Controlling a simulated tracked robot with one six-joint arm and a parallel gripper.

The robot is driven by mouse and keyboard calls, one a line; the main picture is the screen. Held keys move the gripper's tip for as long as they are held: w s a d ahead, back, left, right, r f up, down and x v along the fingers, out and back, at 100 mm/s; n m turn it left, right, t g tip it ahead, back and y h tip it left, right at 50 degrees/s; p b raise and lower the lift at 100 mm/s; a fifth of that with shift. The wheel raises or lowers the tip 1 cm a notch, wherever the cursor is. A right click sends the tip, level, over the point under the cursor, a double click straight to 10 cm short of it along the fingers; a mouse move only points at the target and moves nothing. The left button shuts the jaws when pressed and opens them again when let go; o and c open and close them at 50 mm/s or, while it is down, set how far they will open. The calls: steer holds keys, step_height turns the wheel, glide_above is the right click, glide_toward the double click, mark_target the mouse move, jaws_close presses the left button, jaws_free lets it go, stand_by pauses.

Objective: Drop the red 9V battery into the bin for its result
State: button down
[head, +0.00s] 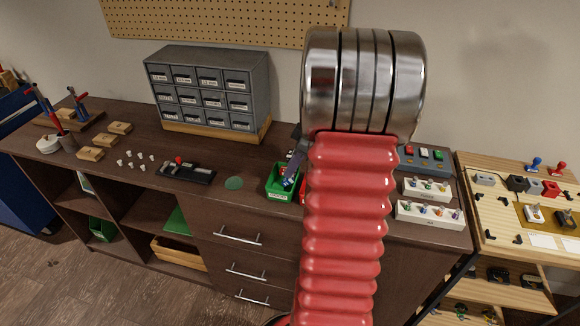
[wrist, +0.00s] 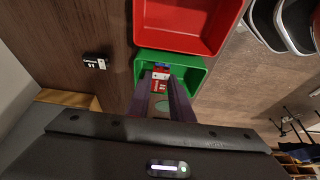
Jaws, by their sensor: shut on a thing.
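My gripper (wrist: 162,88) is shut on the red battery (wrist: 157,86) in the wrist view. It holds the battery over the green bin (wrist: 196,78), near the bin's middle; how high it is above the floor of the bin I cannot tell. The red bin (wrist: 185,32) stands right beside the green one. In the head view my gripper (head: 290,181) reaches down at the green bin (head: 277,194), and the red bin (head: 303,190) is mostly hidden behind my arm.
A grey drawer cabinet (head: 208,85) stands at the back of the brown counter. White trays (head: 430,214) are on the right. A small black object (wrist: 95,62) shows in the wrist view.

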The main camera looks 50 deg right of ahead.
steer(key=c, duration=1.5)
jaws_free()
steer(key=shift+r, duration=0.15)
steer(key=v, duration=1.3)
steer(key=shift+s+d+r, duration=0.15)
steer(key=shift+s+r, duration=0.05)
